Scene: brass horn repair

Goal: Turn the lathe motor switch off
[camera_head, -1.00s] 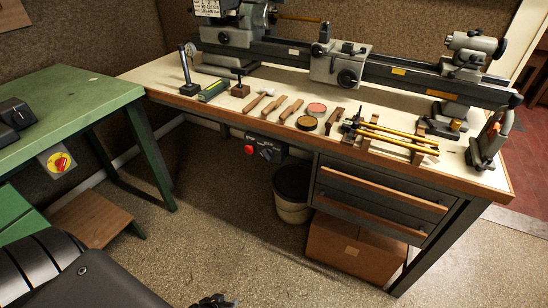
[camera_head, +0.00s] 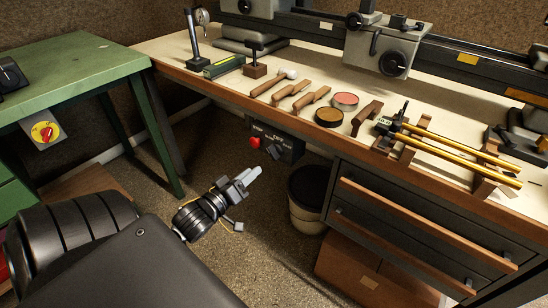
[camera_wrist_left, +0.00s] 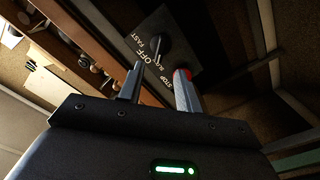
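The lathe motor switch box (camera_head: 290,148) hangs under the bench's front edge. My right gripper is out of view.
A bin (camera_head: 308,188) stands under the bench beside the drawers (camera_head: 410,215), with a cardboard box (camera_head: 365,270) below them. A green table (camera_head: 85,75) with a red-yellow switch (camera_head: 44,132) is at left. Hand tools and brass tubes lie on the bench top (camera_head: 215,85).

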